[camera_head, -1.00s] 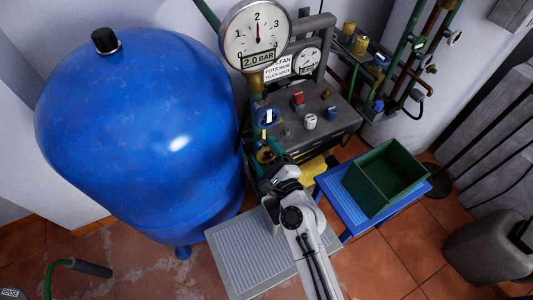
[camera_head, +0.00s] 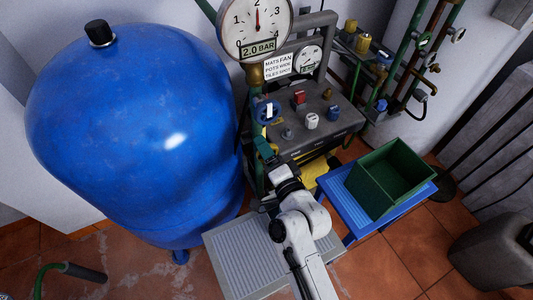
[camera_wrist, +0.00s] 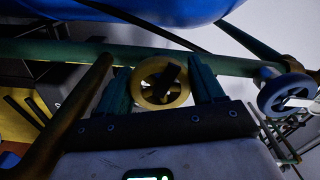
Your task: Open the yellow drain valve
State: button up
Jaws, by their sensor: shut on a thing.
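The yellow drain valve is a small round handwheel (camera_wrist: 148,94) with dark spokes on a green pipe (camera_wrist: 75,50), in the wrist view. My gripper (camera_wrist: 163,72) has one green finger on each side of the wheel and is shut on it. A dark bar crosses the wheel's middle. In the head view my gripper (camera_head: 265,152) is low beside the blue tank (camera_head: 130,130), and the yellow wheel is hidden there.
A blue handwheel (camera_wrist: 287,93) is right of the yellow one in the wrist view. In the head view a gauge (camera_head: 256,28) reads about 2, above a control box (camera_head: 335,115). A green bin (camera_head: 365,185) stands on a blue stand (camera_head: 345,205). A grey platform (camera_head: 240,262) lies below my arm.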

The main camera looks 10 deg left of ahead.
jog(key=shift+a+f+n+b, duration=0.15)
jog(key=shift+n+b, duration=0.5)
jog(key=shift+n, duration=0.95)
jog(key=o, duration=1)
jog(key=b+v, duration=0.2)
jog(key=v, duration=0.9)
jog(key=shift+w, duration=0.1)
